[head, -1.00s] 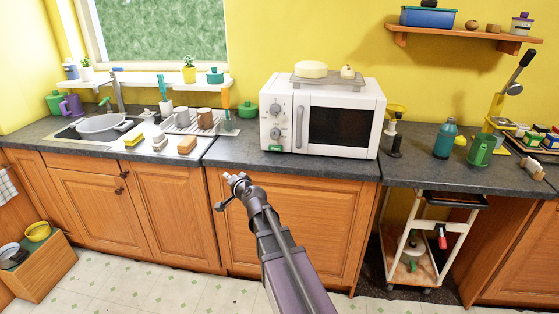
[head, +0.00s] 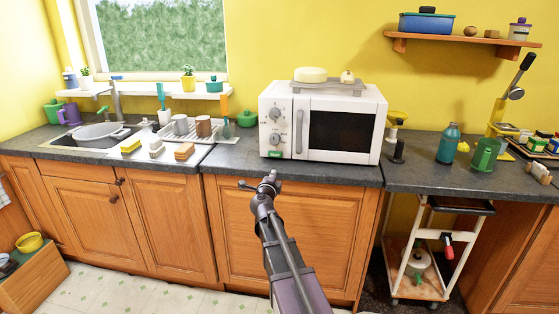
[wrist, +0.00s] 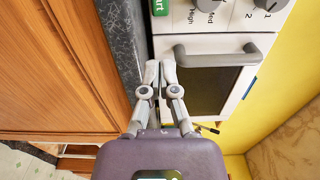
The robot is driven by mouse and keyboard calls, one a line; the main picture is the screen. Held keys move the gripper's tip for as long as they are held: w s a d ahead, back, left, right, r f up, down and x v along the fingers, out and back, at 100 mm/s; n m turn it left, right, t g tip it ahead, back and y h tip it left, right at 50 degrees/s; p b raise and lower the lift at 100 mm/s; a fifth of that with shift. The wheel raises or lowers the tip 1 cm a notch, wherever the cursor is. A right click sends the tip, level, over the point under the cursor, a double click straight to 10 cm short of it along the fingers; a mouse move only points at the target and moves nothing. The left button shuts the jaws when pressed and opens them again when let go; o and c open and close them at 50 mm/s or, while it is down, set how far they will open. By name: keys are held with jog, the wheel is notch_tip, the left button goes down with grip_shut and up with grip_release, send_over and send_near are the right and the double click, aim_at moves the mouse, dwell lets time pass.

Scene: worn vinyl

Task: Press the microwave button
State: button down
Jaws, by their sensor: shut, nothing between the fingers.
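The white microwave (head: 340,95) stands on the dark counter with its door shut. Its green button (head: 274,154) is at the bottom of the control panel, below two grey knobs and left of the door handle. In the wrist view the green button (wrist: 160,7) shows at the top edge, partly cut off, with only the letters "rt" readable. My gripper (head: 260,183) is in front of the counter edge, below the button in the head view and apart from it. In the wrist view my gripper (wrist: 158,70) has its fingertips together and empty, close to the door handle in the picture.
A metal tray (head: 325,88) with food lies on the microwave. To the left are a dish rack (head: 200,133) and sink (head: 95,138). A white trolley (head: 420,255) stands below the counter.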

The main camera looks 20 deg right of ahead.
aim_at(280, 156)
jog(key=shift+w, duration=0.15)
jog(key=x, duration=1.3)
jog(key=shift+w+d, duration=0.15)
jog(key=shift+d, duration=0.05)
jog(key=shift+w, duration=0.1)
